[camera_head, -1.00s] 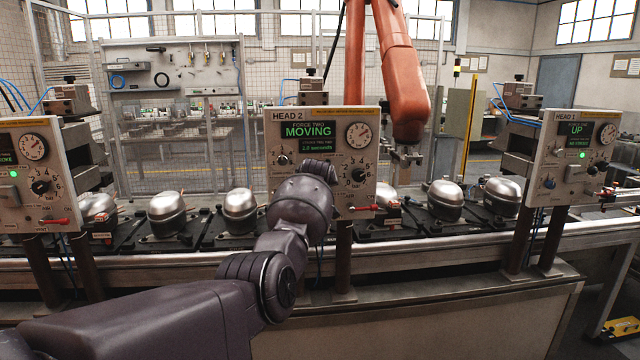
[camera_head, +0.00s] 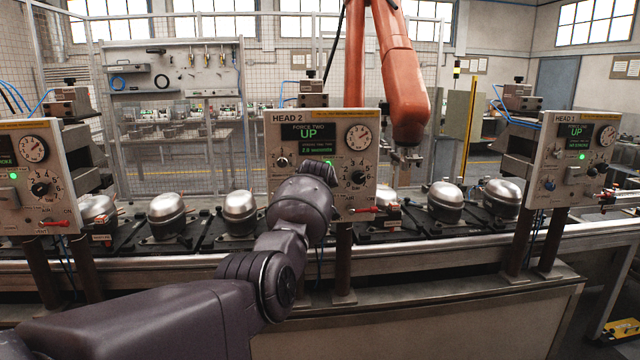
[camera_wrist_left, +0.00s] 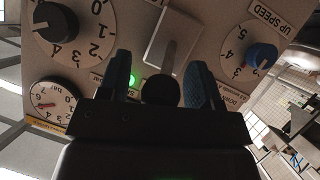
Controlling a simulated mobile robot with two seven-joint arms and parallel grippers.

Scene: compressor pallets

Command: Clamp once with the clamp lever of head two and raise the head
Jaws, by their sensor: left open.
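The head two panel (camera_head: 285,190) stands upright at mid-picture in the head view; its green display (camera_head: 309,131) reads "FORCE TWO UP". My left arm reaches up to this panel, and its wrist hides the gripper and part of the panel there. In the left wrist view my left gripper (camera_wrist_left: 160,72) is open, its two blue fingers apart before the panel face. A lever on a grey plate (camera_wrist_left: 172,38) shows between them, with a dark ball end (camera_wrist_left: 160,90); I cannot tell whether the fingers touch it. A green lamp (camera_wrist_left: 134,80) is lit nearby. My right gripper is out of view.
In the left wrist view a black knob (camera_wrist_left: 55,30), a blue speed knob (camera_wrist_left: 262,55) and a gauge (camera_wrist_left: 55,100) sit close around the lever. Head 1's panel (camera_head: 575,185) stands at right, another panel (camera_head: 35,180) at left. Silver compressors (camera_head: 167,214) line the conveyor behind.

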